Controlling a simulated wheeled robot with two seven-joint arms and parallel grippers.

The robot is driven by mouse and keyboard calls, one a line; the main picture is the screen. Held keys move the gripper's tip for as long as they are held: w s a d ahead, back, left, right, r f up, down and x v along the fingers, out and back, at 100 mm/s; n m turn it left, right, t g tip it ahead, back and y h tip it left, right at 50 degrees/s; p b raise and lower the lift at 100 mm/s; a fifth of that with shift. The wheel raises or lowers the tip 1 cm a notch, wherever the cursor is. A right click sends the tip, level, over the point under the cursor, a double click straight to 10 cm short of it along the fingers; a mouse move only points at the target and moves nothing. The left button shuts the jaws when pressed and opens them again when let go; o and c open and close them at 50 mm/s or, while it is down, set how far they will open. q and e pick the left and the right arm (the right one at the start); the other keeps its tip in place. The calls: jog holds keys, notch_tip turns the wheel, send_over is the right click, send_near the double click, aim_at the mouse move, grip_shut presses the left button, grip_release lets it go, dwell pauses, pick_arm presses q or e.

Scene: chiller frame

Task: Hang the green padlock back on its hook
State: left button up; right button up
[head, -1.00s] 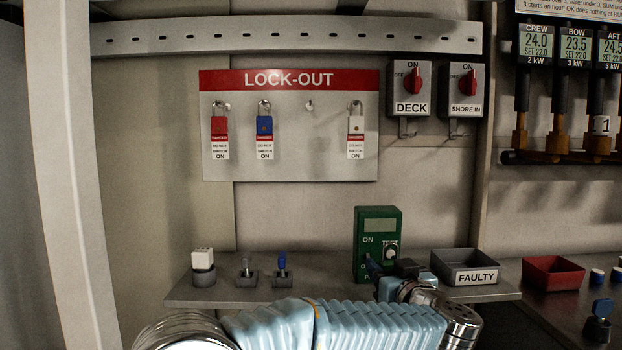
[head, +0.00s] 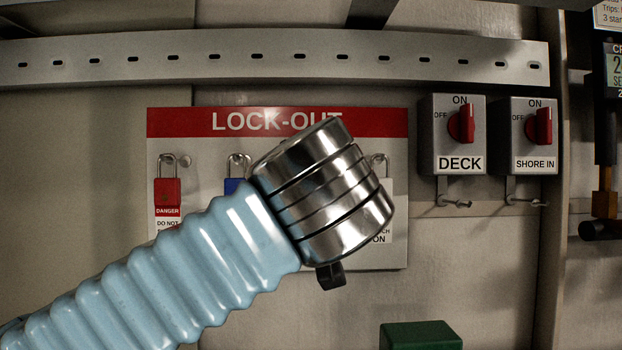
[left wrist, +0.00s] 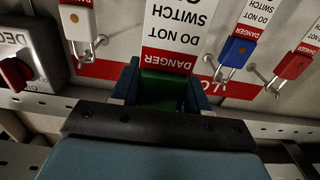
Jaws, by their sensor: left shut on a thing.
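The green padlock (left wrist: 163,92) is between the blue fingers of my left gripper (left wrist: 162,82), which is shut on it. Its white and red DANGER tag (left wrist: 175,30) shows beyond it. The shackle cannot be made out. In the head view my left wrist is in front of the LOCK-OUT board (head: 277,122), hiding the fingers, the padlock and the board's middle right. The bare hook is hidden. A red padlock (head: 167,192) and a partly covered blue padlock (head: 235,186) hang left of my wrist; a white padlock (head: 386,190) hangs right. My right gripper is not in view.
The DECK switch (head: 460,135) and SHORE IN switch (head: 533,137), with hooks below, are right of the board. A slotted rail (head: 290,58) runs above. A green box's top (head: 420,336) shows low down. In the wrist view the blue padlock (left wrist: 238,50) hangs close beside the tag.

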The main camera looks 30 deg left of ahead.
pick_arm(q)
jog(key=f+x, duration=0.1)
jog(key=x, duration=0.7)
jog(key=shift+w+a+f, duration=0.25)
jog(key=shift+w+f, duration=0.05)
jog(key=shift+f, duration=0.05)
dwell(0.4)
dwell(0.5)
jog(key=o, duration=1.2)
jog(key=shift+o, duration=0.2)
jog(key=shift+f, duration=0.1)
jog(key=v, duration=1.3)
jog(key=shift+s+d+b, duration=0.25)
jog(key=shift+d+b, duration=0.05)
jog(key=shift+b, duration=0.05)
